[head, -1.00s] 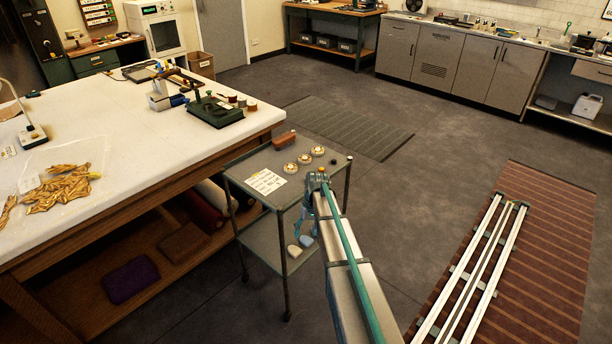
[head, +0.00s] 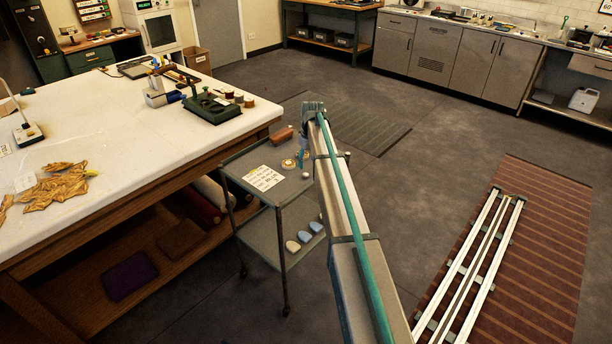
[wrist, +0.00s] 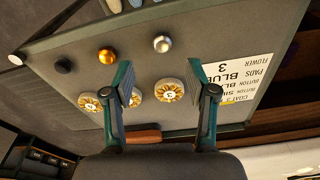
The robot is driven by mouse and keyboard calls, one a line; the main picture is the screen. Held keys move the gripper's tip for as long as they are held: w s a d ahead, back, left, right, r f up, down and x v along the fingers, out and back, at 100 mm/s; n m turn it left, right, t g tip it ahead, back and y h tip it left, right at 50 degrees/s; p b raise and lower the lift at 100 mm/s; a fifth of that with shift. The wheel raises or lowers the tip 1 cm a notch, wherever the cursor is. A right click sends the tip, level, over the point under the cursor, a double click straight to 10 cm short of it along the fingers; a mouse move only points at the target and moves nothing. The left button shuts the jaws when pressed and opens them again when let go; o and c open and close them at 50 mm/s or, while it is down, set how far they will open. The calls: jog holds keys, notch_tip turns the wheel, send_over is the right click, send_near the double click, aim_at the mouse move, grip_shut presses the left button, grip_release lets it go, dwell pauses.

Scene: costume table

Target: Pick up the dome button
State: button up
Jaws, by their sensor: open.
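In the wrist view, three small round domed pieces lie on the grey trolley top: a gold one (wrist: 107,54), a silver one (wrist: 161,43) and a dark one (wrist: 63,66). I cannot tell for sure which is the dome button. Three cream discs with gold flower centres lie nearer: right (wrist: 169,90), middle (wrist: 133,97) and left (wrist: 90,102). My gripper (wrist: 161,88) is open, fingers pointing down over the trolley. In view, the right disc shows between the fingers, and the left finger partly covers the middle disc. In the head view, the silver piece (head: 305,177) shows beside my arm.
The trolley (head: 240,160) also carries a printed card (head: 263,178) and a reddish-brown block (head: 283,134). Pale and blue pads (head: 305,237) lie on its lower shelf. The large white-topped table (head: 130,135) stands close on the left. Open floor lies beyond.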

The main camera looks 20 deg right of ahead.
aim_at(306, 174)
jog(key=shift+w+a+f+p, duration=0.2)
jog(key=shift+f+p, duration=0.5)
jog(key=shift+f, duration=0.9)
jog(key=shift+w+a+f+p, duration=0.15)
jog(key=shift+f+p, duration=0.5)
jog(key=shift+f, duration=0.95)
jog(key=shift+d, duration=0.1)
jog(key=c, duration=0.9)
